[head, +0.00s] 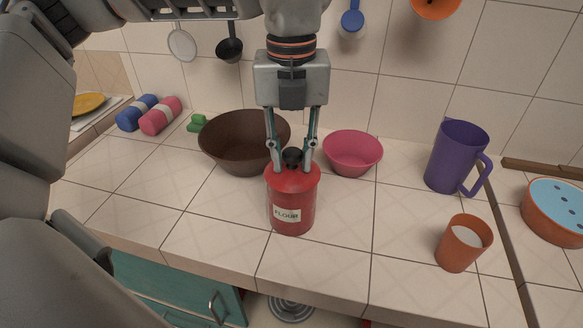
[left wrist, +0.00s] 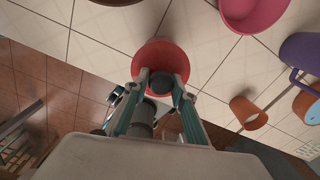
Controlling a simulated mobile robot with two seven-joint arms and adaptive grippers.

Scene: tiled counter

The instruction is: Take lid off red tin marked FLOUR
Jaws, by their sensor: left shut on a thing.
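The red tin (head: 291,214) marked FLOUR stands upright near the front of the tiled counter. Its red lid (head: 292,180) with a black knob (head: 292,156) sits on top of the tin. My left gripper (head: 292,165) comes down from above and is shut on the knob, one finger on each side. In the left wrist view the lid (left wrist: 150,51) appears as a red disc, with the left gripper's fingertips (left wrist: 161,82) around the dark knob. The tin's body is mostly hidden there. My right gripper is not in view.
A brown bowl (head: 225,140) stands behind the tin to the left, and a pink bowl (head: 352,152) behind to the right. A purple mug (head: 455,157) and an orange cup (head: 460,243) stand further right. The counter directly left of the tin is clear.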

